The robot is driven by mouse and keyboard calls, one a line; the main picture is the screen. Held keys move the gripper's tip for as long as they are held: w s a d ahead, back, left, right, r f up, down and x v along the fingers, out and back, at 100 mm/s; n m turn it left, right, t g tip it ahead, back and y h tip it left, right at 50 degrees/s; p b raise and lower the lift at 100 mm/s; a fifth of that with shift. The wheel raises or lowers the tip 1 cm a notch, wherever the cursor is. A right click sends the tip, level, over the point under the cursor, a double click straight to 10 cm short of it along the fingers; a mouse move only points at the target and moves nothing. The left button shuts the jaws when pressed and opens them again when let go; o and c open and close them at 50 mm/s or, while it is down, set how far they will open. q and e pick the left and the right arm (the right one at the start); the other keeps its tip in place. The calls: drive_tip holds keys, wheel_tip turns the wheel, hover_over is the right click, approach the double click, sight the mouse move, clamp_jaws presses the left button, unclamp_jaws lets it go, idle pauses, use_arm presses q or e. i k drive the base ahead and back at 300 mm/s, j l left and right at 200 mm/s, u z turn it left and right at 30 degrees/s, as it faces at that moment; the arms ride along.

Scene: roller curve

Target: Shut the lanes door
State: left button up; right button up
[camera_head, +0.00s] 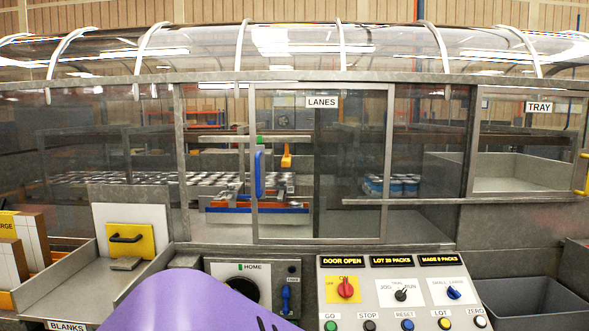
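The lanes door (390,150) is a clear framed panel with a LANES label (322,102) and an upright blue handle (259,174) at its left edge. It stands to the right of a grey post (181,150), with a gap between the post and the door's left edge. A panel display (342,261) reads DOOR OPEN. Neither of my grippers is in view. A purple shape (195,305) covers the bottom middle; I cannot tell which part it is, and it hides some of the front.
A control panel (395,290) with knobs and buttons stands below the door. A HOME panel (252,285) is beside it. A yellow block with a black handle (131,243) is at the left, a grey bin (535,300) at the lower right, and a TRAY window (525,145) at the right.

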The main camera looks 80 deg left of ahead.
sight(258, 167)
drive_tip(key=u, duration=2.4)
